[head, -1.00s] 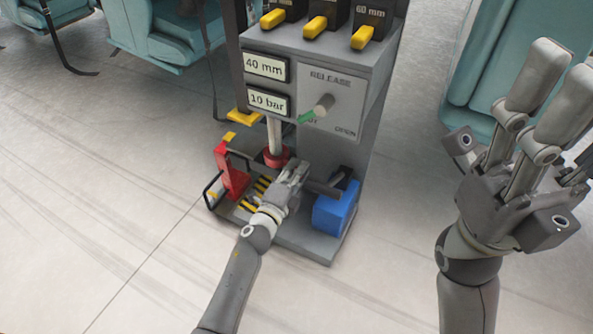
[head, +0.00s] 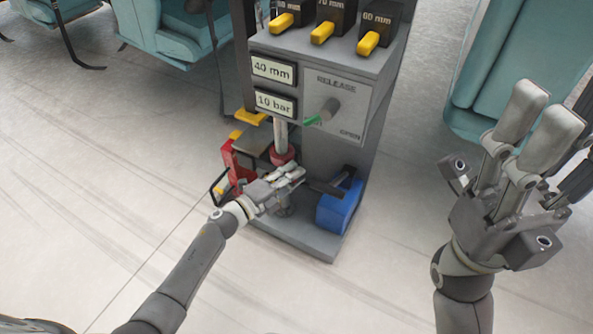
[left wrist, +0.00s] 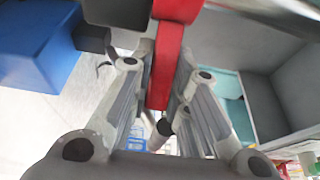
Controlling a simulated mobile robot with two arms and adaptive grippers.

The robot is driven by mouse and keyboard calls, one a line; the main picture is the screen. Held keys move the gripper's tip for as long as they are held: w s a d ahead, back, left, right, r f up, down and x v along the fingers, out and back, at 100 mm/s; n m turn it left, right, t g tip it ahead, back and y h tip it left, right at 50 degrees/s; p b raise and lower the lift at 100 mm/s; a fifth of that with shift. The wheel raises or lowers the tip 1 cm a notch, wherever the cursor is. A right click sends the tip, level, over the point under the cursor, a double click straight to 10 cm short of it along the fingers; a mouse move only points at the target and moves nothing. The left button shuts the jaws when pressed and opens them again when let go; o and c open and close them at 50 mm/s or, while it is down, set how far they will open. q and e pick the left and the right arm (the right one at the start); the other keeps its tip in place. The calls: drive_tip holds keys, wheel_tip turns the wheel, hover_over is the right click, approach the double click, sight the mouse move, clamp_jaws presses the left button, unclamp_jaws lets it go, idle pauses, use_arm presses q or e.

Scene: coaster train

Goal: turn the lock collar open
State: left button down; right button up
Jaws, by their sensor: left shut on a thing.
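The lock collar (head: 282,158) is a red ring around the upright rod (head: 280,135) under the grey box. My left gripper (head: 297,174) is just below and in front of it, low on the stand. My right gripper (head: 550,125) is empty at the right, fingers up and seemingly spread, away from the stand.
The box carries a RELEASE panel (head: 350,92) with a green-tipped knob (head: 324,113), displays reading 40 mm and 10 bar, and yellow-handled blocks on top. A blue block (head: 338,207) and a red bracket (head: 232,163) flank the gripper. Teal seats stand behind; the front floor is clear.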

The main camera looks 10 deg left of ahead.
use_arm(q)
drive_tip(key=shift+s+a+h, duration=0.1)
drive_tip(key=shift+a+h, duration=0.05)
drive_tip(key=shift+h, duration=0.15)
drive_tip(key=c, duration=1.4)
unclamp_jaws()
drive_tip(key=shift+o, duration=0.2)
drive_tip(key=v, duration=1.2)
drive_tip(key=shift+r, duration=0.2)
drive_tip(key=shift+a, duration=0.1)
drive_tip(key=shift+c, duration=0.3)
